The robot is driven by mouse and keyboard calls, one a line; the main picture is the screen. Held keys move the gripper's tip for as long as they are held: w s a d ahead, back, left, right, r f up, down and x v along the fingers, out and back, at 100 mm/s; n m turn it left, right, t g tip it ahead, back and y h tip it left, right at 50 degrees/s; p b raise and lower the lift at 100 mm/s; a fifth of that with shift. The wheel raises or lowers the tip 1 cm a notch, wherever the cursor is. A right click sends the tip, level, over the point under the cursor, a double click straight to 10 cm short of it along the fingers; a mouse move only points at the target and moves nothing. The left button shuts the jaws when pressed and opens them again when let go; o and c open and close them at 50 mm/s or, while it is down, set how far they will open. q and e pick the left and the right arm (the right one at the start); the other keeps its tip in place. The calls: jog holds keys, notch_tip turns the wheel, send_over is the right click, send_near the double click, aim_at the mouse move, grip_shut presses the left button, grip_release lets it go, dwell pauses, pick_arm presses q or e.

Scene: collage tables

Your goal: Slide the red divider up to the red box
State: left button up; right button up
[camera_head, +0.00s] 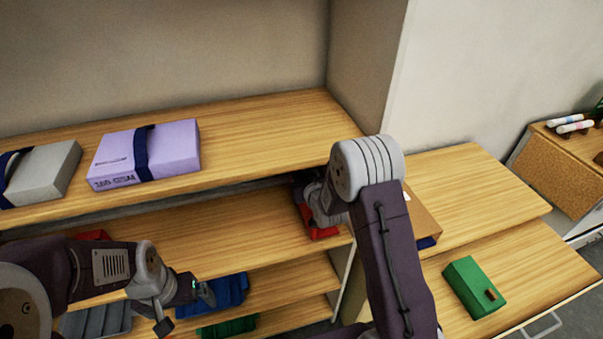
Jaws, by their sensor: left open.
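A red object (323,233) stands on the middle shelf at its right end, partly hidden by my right arm. A second red object (92,235) shows on the same shelf at the left, mostly hidden behind my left arm. I cannot tell for sure which is the divider and which the box. My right gripper (317,200) reaches into the shelf at the first red object; its fingers are hidden, so contact and opening cannot be told. My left gripper (185,311) is open and empty, in front of the lower shelves.
The top shelf (260,135) holds a purple package (172,150) and a grey package (45,172), both strapped. Blue (232,288), green (228,327) and grey (95,320) trays sit lower. A green box (472,288) lies on the right table (540,275). The middle shelf's centre is clear.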

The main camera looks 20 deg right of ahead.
jog(key=shift+w+a+f, duration=0.1)
jog(key=shift+w+f, duration=0.05)
jog(key=shift+w, duration=0.25)
grip_shut()
dwell(1.2)
